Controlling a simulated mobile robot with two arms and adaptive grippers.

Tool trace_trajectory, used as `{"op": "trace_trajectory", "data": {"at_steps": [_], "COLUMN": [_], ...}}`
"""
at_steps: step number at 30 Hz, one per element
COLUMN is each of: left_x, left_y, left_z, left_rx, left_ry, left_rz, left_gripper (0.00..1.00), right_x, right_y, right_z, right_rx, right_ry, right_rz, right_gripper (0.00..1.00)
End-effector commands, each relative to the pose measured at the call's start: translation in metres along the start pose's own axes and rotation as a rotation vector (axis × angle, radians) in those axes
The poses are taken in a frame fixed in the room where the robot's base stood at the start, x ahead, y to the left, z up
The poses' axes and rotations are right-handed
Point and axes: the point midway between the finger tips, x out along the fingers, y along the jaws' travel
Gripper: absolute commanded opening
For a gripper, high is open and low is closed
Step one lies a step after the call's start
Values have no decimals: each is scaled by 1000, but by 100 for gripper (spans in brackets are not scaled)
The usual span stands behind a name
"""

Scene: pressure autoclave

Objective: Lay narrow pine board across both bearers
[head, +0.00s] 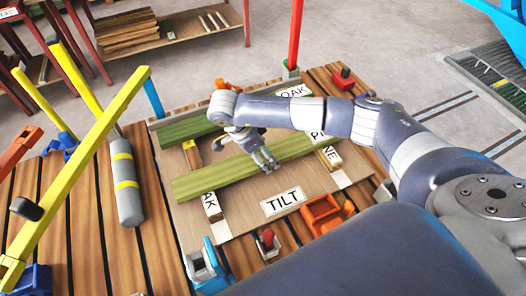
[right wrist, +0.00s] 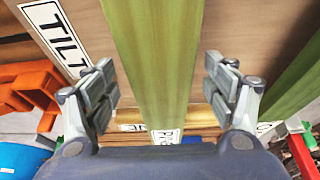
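A long green board (head: 215,180) lies diagonally on the tilted-looking labelled panel (head: 243,222). It crosses over the left bearer (head: 211,203) and the right bearer (head: 331,158). I cannot tell whether it rests on both. A second green board (head: 185,131) lies behind it, partly hidden by my right arm. My right gripper (head: 265,160) is over the nearer board. In the right wrist view, its fingers (right wrist: 163,92) are spread, one on each side of the green board (right wrist: 152,45), with gaps on both sides. My left gripper is out of view.
An orange clamp-like part (head: 322,212) and a red-topped part (head: 267,240) stand at the panel's near edge. A red post (head: 295,35) rises behind.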

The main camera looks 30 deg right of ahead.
Motion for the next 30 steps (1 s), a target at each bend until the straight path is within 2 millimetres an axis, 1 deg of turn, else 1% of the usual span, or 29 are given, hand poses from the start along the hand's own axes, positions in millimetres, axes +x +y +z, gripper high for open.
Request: {"op": "trace_trajectory", "data": {"at_steps": [7, 10, 11, 14, 20, 21, 24, 27, 30], "left_x": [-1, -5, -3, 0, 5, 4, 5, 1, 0], "left_y": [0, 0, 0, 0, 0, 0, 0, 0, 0], "left_z": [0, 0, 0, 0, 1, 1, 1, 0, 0], "left_rx": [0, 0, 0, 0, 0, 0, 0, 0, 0], "left_ry": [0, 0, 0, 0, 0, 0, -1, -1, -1], "left_rz": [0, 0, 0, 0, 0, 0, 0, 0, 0], "left_gripper": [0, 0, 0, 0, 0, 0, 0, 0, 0], "right_x": [-1, -5, -7, -22, -68, -78, -98, -111, -118], "right_y": [0, 0, -1, -2, -1, -2, -1, -1, -1], "right_z": [0, -2, -1, -1, 0, -1, -1, -2, -1], "right_rx": [0, 1, 1, 0, -2, 0, 0, -1, -1], "right_ry": [0, 0, -1, -2, -2, -2, -1, 0, 0], "right_rz": [0, 0, -2, -5, -6, -7, -5, -4, -3], "right_gripper": [78, 78, 78, 78, 78, 78, 78, 78, 78]}}
